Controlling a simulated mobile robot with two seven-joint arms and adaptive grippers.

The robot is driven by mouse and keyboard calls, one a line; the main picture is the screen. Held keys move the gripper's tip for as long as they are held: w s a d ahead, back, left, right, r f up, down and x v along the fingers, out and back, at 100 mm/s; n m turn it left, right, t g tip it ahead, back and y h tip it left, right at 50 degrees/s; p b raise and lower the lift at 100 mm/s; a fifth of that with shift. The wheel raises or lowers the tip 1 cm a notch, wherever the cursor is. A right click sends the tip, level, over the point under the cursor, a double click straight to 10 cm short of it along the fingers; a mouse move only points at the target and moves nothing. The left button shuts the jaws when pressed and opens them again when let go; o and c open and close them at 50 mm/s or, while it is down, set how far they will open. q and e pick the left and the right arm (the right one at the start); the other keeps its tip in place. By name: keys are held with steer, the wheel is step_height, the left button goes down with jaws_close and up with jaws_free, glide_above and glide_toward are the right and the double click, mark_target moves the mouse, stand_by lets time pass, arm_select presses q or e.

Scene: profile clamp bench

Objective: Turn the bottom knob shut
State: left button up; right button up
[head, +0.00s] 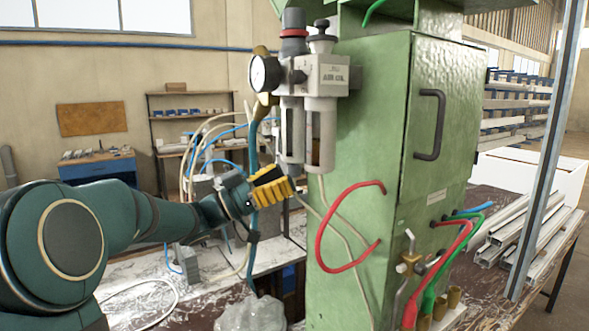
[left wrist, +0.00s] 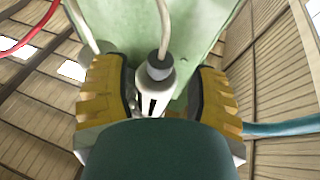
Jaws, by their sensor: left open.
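The filter unit is on the green cabinet's side in the head view, with two pale bowls, left (head: 292,130) and right (head: 320,135). A red-ringed knob (head: 293,33) and a black knob (head: 321,30) are on its top. My left gripper (head: 283,186), with yellow fingers, is just below the left bowl. In the left wrist view, the open fingers (left wrist: 160,95) stand either side of a white bowl end with a grey round knob (left wrist: 160,67) and a thin tube. Contact with the fingers cannot be told. The knob's turn position is unclear.
A pressure gauge (head: 264,73) sits left of the unit. A red hose (head: 322,225) loops from the green cabinet (head: 395,160) below the bowls. Thin tubes hang near the gripper. A metal post (head: 548,150) and stacked profiles (head: 520,230) are at right.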

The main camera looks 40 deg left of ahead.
mark_target(294, 172)
arm_select(q)
steer(key=shift+x, duration=1.6)
jaws_close()
